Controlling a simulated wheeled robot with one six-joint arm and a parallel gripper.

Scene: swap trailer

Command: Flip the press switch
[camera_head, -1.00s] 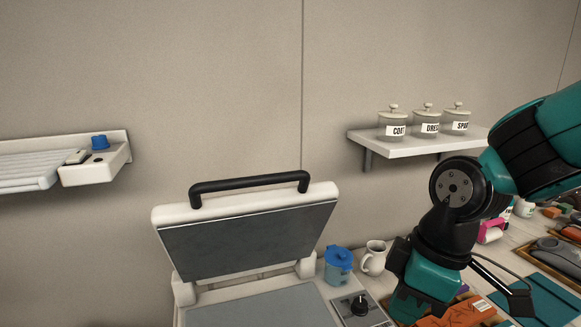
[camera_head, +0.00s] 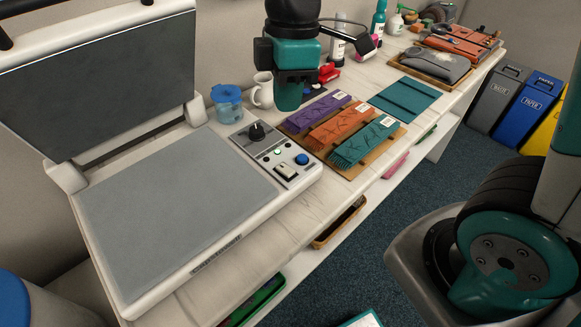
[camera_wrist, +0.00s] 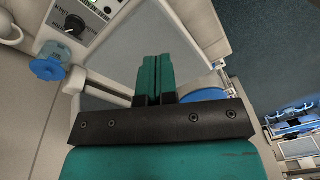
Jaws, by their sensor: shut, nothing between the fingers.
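The press (camera_head: 170,205) is a white machine with a grey plate, and its lid (camera_head: 100,75) stands open. Its control panel (camera_head: 265,143) is at the plate's right side, with a black knob (camera_head: 256,131), a small green light, a cream rocker switch (camera_head: 286,172) and a blue button (camera_head: 302,159). Which way the rocker is tipped is too small to tell. My teal gripper (camera_head: 288,106) is shut and empty, behind the panel in the picture and apart from it. In the wrist view its closed fingers (camera_wrist: 155,75) show in front of the plate, and the knob (camera_wrist: 75,24) is at upper left.
A blue-lidded jug (camera_head: 227,103) and a white mug (camera_head: 262,92) stand behind the panel. Purple, orange and teal folded cloths (camera_head: 340,127) lie on a wooden board right of it. A teal mat (camera_head: 404,98) lies beyond. Bins (camera_head: 500,92) stand at far right.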

